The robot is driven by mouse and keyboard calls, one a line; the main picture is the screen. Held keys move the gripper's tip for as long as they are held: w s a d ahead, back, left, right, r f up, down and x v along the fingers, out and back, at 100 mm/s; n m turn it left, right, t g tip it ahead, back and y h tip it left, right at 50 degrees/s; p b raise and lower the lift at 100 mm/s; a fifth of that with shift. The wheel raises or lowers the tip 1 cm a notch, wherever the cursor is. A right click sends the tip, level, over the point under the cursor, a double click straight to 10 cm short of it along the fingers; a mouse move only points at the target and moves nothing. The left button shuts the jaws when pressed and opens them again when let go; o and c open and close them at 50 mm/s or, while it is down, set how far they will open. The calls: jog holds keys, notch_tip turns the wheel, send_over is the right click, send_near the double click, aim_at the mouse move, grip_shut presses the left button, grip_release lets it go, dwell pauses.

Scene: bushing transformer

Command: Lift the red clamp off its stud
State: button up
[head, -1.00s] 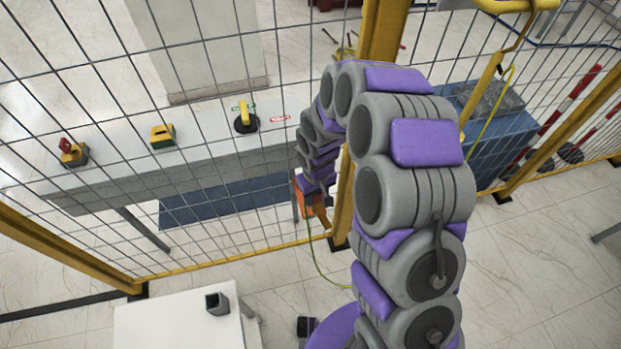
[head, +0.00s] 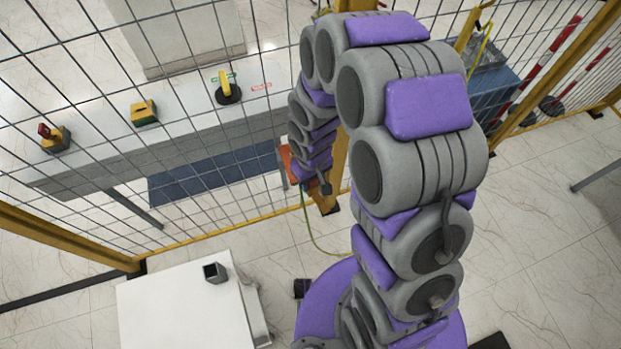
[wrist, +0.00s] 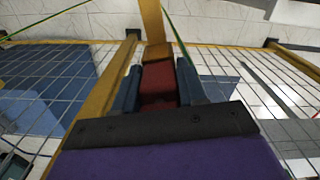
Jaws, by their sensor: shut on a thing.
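The red clamp (wrist: 158,88) sits between the two blue-grey fingers of my gripper (wrist: 160,78) in the wrist view. The fingers are shut on its sides. A brown-orange block (wrist: 158,52) shows at its far end, with a yellow bar (wrist: 152,20) beyond. I see no stud, and cannot tell whether the clamp is still on one. In the head view my arm reaches down to the fence and hides most of the gripper. An orange-red piece (head: 285,165) shows beside the arm's end there.
Yellow-framed mesh fence stands close to my arm; a yellow post (wrist: 106,85) shows beside the gripper. A thin green-yellow cable (head: 308,222) hangs below the arm's end. Behind the fence is a white bench (head: 180,120). A white table (head: 175,300) stands at front left.

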jog(key=shift+r+p, duration=0.85)
jog(key=shift+r, duration=1.35)
